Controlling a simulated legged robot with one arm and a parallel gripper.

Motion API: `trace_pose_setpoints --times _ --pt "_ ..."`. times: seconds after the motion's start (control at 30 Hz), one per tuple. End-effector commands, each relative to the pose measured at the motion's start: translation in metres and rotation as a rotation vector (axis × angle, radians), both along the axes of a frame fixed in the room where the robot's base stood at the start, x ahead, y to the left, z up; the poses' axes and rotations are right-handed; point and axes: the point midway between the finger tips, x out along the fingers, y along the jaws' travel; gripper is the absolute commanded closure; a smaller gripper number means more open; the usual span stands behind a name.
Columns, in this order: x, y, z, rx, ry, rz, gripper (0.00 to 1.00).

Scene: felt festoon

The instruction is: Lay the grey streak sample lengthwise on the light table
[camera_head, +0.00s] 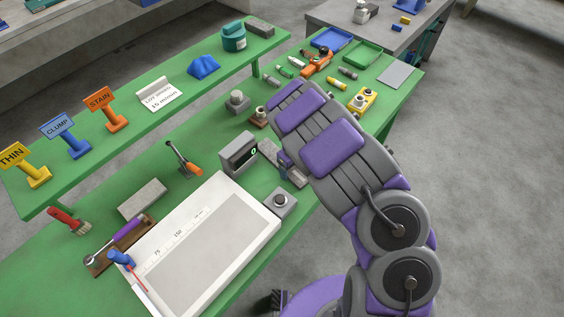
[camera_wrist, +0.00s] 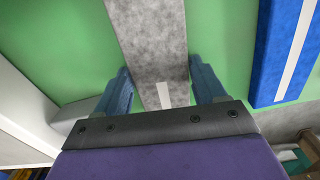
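In the wrist view the grey streak sample (camera_wrist: 150,45) is a long flat grey strip with a short white streak near my gripper. It runs up the picture over a green surface. My gripper (camera_wrist: 160,75) has its two blue fingers on either side of the strip, close to its long edges. Whether they press on it cannot be told. In the head view my arm hides most of the gripper, and the sample cannot be made out clearly. The light table (camera_head: 173,247), a white-framed panel with a grey face and printed marks, lies at the bench's front, left of my arm.
A blue block with a white streak (camera_wrist: 286,50) lies right of the strip. A grey meter (camera_head: 239,153) and a grey knob box (camera_head: 280,202) stand by the light table. A blue-handled tool (camera_head: 122,259) overlaps its left edge. Signs stand on the raised shelf (camera_head: 135,131).

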Motion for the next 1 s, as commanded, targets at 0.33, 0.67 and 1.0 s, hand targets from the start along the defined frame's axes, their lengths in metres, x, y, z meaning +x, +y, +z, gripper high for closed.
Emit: trace_pose_setpoints --times 0.33,0.67,1.0 --pt "0.000 0.001 0.000 -0.001 0.001 0.000 0.64" --pt "0.000 0.001 0.004 -0.001 0.000 0.000 0.69" --pt "0.001 0.002 0.054 0.001 -0.005 -0.001 0.69"
